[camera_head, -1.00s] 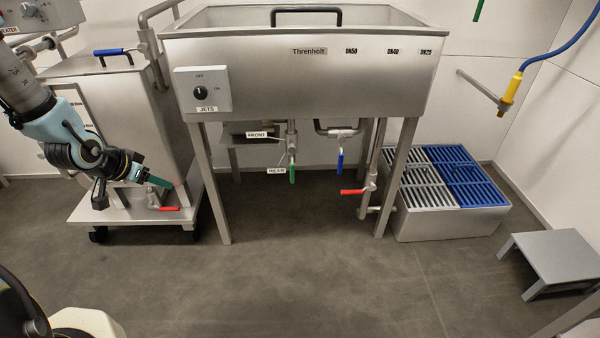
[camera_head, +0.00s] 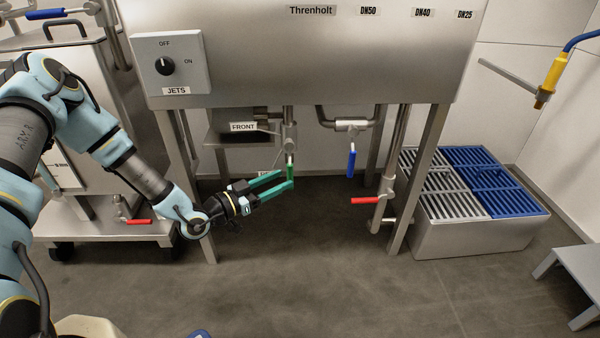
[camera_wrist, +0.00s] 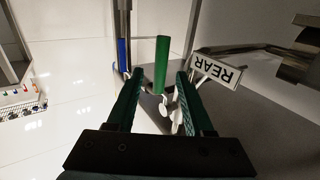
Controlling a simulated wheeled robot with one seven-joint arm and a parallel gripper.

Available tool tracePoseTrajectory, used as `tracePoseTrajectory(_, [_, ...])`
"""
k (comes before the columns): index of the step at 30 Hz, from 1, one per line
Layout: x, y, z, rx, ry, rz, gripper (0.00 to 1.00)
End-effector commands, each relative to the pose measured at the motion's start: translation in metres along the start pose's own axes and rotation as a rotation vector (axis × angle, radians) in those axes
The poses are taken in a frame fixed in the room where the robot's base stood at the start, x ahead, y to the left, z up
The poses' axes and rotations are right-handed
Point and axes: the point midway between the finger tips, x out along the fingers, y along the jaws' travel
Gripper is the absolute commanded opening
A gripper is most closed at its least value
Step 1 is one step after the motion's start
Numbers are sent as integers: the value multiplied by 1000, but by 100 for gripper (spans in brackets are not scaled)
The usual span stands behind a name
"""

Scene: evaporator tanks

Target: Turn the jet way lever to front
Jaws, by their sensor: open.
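The jet way lever has a green handle (camera_head: 290,172) that hangs down from a valve (camera_head: 289,142) under the tank. The FRONT label (camera_head: 243,127) is beside the valve, and the REAR label (camera_wrist: 216,70) shows upside down in the wrist view. My gripper (camera_head: 286,180) is open, with its green fingers reaching to the handle from the left. In the wrist view, the green handle (camera_wrist: 161,64) stands between and just beyond the two fingertips (camera_wrist: 158,80). I cannot tell whether a finger touches it.
A blue-handled valve (camera_head: 351,162) hangs to the right, and a red-handled valve (camera_head: 367,200) is lower right. Tank legs (camera_head: 427,165) frame the space. A wheeled cart (camera_head: 100,222) stands left. A grated box (camera_head: 465,232) stands right.

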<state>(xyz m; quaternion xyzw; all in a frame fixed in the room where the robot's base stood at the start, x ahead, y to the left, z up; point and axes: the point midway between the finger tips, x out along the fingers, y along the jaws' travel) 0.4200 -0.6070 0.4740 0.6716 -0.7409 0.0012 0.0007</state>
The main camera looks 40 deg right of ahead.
Motion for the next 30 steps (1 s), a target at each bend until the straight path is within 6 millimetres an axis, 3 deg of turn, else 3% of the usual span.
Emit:
tracePoseTrajectory(6, [42, 0, 2, 0, 1, 1, 52])
tracePoseTrajectory(12, [66, 0, 1, -1, -1, 0, 52])
tracePoseTrajectory(24, [74, -1, 1, -1, -3, -2, 52])
tracePoseTrajectory(30, [73, -1, 1, -1, -3, -1, 31])
